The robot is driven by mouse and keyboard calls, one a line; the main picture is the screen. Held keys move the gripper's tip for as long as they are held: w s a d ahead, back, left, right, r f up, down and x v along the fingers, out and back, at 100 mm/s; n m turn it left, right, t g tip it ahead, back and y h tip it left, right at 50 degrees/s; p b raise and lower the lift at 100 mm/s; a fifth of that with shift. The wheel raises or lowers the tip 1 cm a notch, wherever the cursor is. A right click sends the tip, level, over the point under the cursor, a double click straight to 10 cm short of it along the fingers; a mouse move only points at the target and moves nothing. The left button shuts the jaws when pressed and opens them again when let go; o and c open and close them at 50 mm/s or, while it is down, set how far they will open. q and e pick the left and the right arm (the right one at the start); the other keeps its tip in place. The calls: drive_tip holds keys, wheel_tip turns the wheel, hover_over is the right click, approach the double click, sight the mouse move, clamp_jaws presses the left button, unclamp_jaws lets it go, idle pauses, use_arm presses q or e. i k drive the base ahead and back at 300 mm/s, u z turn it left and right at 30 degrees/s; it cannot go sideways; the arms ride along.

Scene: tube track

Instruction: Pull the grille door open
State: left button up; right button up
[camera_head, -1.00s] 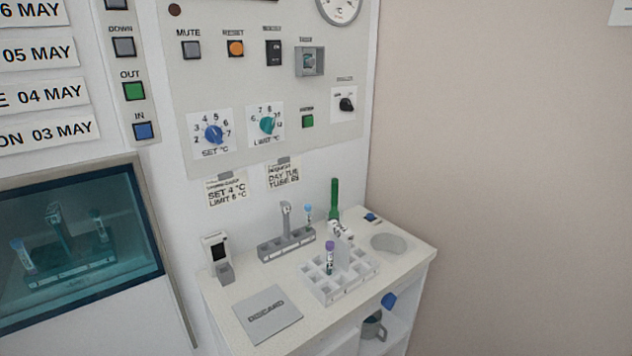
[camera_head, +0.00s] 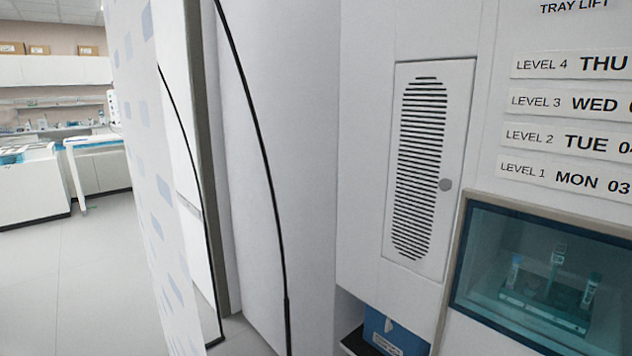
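The grille door (camera_head: 424,240) is a tall white panel with dark horizontal slots, set in the white cabinet right of the middle. It looks shut, flush with the cabinet front. A small round grey knob (camera_head: 446,185) sits near its right edge. Neither of my grippers shows in the head view.
A glass window (camera_head: 483,282) with a tray of tubes behind it is to the right, below the level labels (camera_head: 566,141). A blue box (camera_head: 397,335) sits in an opening below the grille door. A black cable (camera_head: 262,150) hangs on the left. Open floor (camera_head: 95,280) lies far left.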

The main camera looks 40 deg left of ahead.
sight(433, 100)
drive_tip(key=u, duration=0.75)
drive_tip(key=k, duration=0.5)
drive_tip(key=z, duration=1.5)
drive_tip(key=i, duration=0.7)
drive_tip(key=u, duration=0.5)
